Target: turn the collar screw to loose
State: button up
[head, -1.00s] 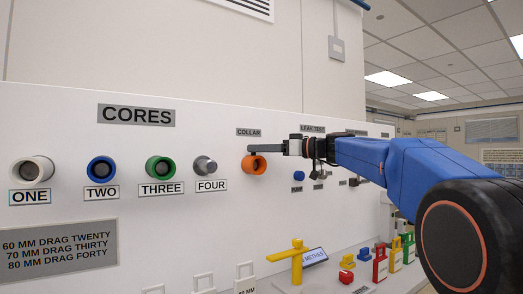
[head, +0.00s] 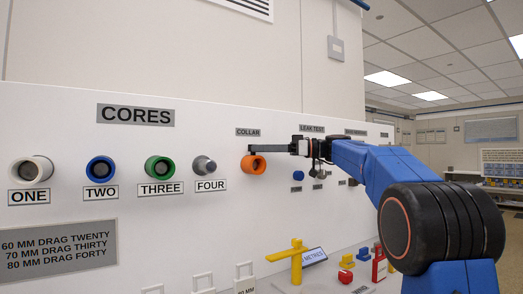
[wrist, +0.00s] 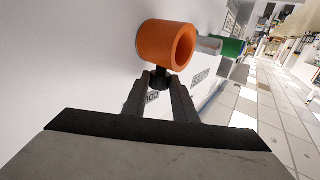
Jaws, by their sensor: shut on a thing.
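The collar (head: 253,165) is an orange ring on the white panel under the COLLAR label. In the wrist view the collar (wrist: 166,45) shows its open bore. The collar screw (wrist: 160,78) is a small black knob on the collar's near side. My gripper (head: 256,149) reaches in from the right, just above the collar in the head view. In the wrist view my gripper (wrist: 160,84) has its two fingertips on either side of the black screw, shut on it. The screw is hidden behind the fingers in the head view, and its turn position cannot be read.
Several numbered cores sit left of the collar, the nearest being grey core FOUR (head: 204,165). A green core THREE (head: 160,168) is beyond it. Small fittings are on the panel below my arm. A yellow T-handle (head: 295,260) stands on the lower ledge.

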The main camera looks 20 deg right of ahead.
jog(key=shift+w+d+n+g+y, duration=0.1)
jog(key=shift+w+n+g+y, duration=0.15)
jog(key=shift+n+g, duration=0.85)
jog(key=shift+w+n+g+y, duration=0.25)
jog(key=shift+n+g, duration=0.35)
jog(key=shift+g, duration=1.2)
jog(key=o, duration=1)
jog(key=shift+o, duration=0.2)
jog(key=shift+s+r+t, duration=0.1)
jog(key=shift+s+t, duration=0.05)
jog(key=shift+t, duration=0.45)
